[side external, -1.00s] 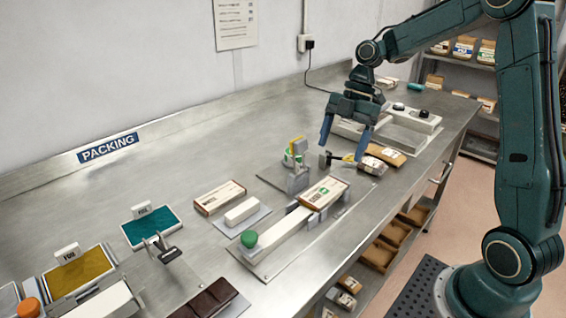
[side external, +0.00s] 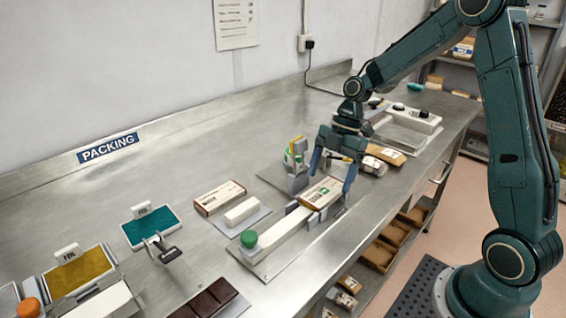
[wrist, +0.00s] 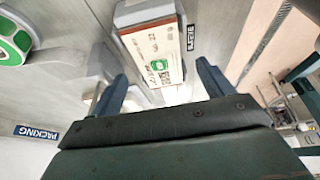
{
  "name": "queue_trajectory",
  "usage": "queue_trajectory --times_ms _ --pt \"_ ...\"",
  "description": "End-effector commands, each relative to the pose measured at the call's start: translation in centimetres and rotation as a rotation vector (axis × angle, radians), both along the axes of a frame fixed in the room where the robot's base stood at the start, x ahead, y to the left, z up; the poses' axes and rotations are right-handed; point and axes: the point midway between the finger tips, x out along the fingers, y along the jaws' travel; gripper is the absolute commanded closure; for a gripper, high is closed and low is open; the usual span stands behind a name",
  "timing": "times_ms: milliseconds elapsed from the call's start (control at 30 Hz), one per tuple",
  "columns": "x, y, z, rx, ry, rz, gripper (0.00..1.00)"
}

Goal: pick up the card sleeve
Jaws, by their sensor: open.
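A card sleeve (side external: 321,193), white with brown edges and a green mark, lies at the far right end of a long pale fixture on the bench. In the wrist view the card sleeve (wrist: 155,52) lies ahead of the finger gap, its printed face showing. My gripper (side external: 332,176) is open just above the sleeve, one finger towards each long side. Both blue fingers show in the wrist view (wrist: 163,78), with no contact on the sleeve visible. A similar box (side external: 219,197) lies flat on the bench to the left.
A small stand with a green roll (side external: 293,158) is close on the left of my gripper. Packets (side external: 384,155) lie behind.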

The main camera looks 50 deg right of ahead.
Motion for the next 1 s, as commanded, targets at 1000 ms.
queue_trajectory --times_ms 1000 --pt "0.1 1.1 -2.7 0.000 0.000 0.000 0.57"
